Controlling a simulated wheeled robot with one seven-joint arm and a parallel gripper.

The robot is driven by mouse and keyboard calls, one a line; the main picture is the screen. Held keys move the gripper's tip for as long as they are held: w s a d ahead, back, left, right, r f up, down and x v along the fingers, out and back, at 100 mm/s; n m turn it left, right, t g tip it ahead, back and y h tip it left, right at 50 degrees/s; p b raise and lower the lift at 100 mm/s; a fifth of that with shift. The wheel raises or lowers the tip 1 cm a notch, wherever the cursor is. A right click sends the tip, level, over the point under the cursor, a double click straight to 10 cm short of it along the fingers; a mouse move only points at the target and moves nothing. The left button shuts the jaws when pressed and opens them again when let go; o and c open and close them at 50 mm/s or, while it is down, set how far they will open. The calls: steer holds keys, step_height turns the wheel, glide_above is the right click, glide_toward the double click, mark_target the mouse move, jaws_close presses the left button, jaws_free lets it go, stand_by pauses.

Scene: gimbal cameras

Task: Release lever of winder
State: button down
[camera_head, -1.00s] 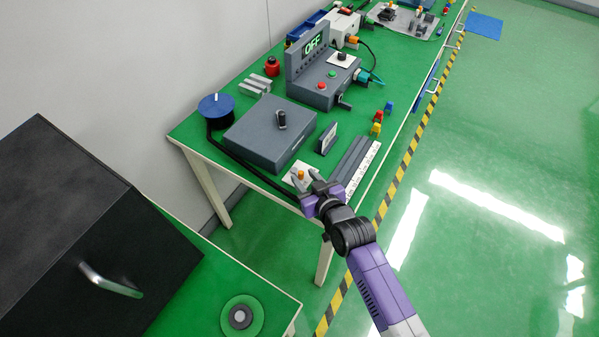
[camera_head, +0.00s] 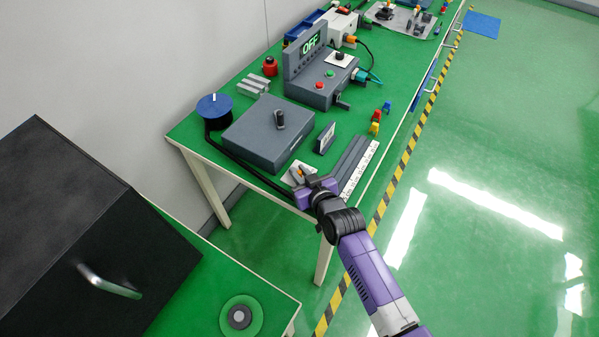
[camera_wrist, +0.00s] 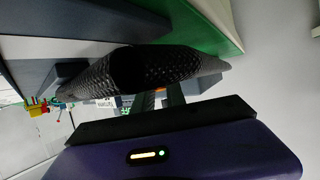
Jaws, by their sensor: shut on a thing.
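A white plate (camera_head: 291,176) lies at the near end of the workbench and carries a small orange-topped lever (camera_head: 301,169). My gripper (camera_head: 311,178) is at this plate, its fingers shut on the lever. In the wrist view, my grey fingers (camera_wrist: 160,98) reach behind a dark textured band (camera_wrist: 180,68) that hides much of the hold.
A grey box (camera_head: 262,134) with a black knob stands behind the plate. A small upright panel (camera_head: 325,137) and a grey rail with a white scale (camera_head: 357,169) are close to my gripper. A control box (camera_head: 325,85) reading OFF stands farther back. The green floor at right is open.

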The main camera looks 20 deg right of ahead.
steer(key=shift+m+h+p, duration=0.3)
steer(key=shift+p, duration=0.5)
steer(key=shift+a+f+h+b, duration=0.3)
steer(key=shift+f+b, duration=0.05)
steer(key=shift+b, duration=0.4)
steer(key=shift+m+b, duration=0.4)
steer(key=shift+b, duration=0.55)
steer(key=shift+s+r+h, duration=0.1)
steer(key=shift+r+h, duration=0.15)
steer(key=shift+h, duration=0.05)
steer(key=c, duration=1.4)
jaws_free()
steer(key=shift+o, duration=0.2)
steer(key=shift+r, duration=0.1)
